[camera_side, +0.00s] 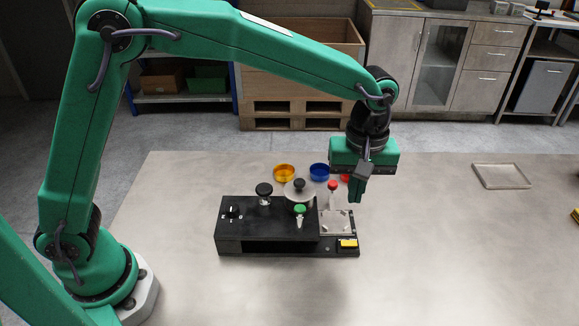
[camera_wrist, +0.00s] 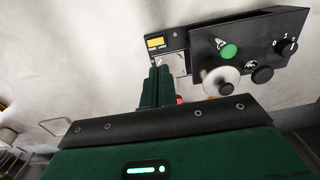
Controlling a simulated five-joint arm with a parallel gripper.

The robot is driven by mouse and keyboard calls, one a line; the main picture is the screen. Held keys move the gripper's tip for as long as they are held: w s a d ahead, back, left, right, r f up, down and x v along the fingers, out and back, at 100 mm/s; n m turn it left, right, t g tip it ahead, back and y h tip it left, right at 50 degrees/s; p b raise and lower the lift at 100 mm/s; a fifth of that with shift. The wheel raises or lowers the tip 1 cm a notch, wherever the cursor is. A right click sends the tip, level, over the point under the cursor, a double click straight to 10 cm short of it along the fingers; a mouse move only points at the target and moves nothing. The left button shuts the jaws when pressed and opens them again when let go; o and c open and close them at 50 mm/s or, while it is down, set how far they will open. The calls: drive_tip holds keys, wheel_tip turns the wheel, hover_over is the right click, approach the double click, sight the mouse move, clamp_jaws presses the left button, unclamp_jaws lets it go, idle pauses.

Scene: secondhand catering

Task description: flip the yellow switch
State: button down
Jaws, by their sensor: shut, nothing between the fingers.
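The yellow switch (camera_side: 348,243) sits at the front right corner of a black control box (camera_side: 230,243) on the table. It also shows in the wrist view (camera_wrist: 155,42), at the box's end beside small lettering I cannot read surely. Its exact tilt is too small to tell. My gripper (camera_side: 357,198) is shut and empty, fingers pointing down. In the side view it hangs above and behind the switch, near the red-knobbed lever (camera_side: 332,186). In the wrist view the dark green fingertips (camera_wrist: 160,72) show just below the switch, apart from it.
The box also carries a green-knobbed lever (camera_side: 299,210), a round metal disc with a black knob (camera_side: 298,186), another black knob (camera_side: 264,190) and a dial (camera_side: 232,211). Yellow (camera_side: 284,172) and blue (camera_side: 319,171) dishes stand behind. A tray (camera_side: 500,176) lies right; the table between is clear.

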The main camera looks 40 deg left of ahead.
sight(350, 243)
wheel_tip(350, 243, down, 12)
drive_tip(key=shift+a+f, duration=0.1)
drive_tip(key=shift+f, duration=0.15)
drive_tip(key=shift+s+f, duration=0.1)
idle(0.5)
drive_tip(key=shift+s+a+f, duration=0.1)
drive_tip(key=shift+a+f, duration=0.05)
drive_tip(key=shift+f, duration=0.25)
drive_tip(key=shift+w+d+r, duration=0.15)
drive_tip(key=shift+w+d, duration=0.4)
drive_tip(key=shift+d, duration=0.1)
drive_tip(key=shift+r, duration=0.1)
idle(0.3)
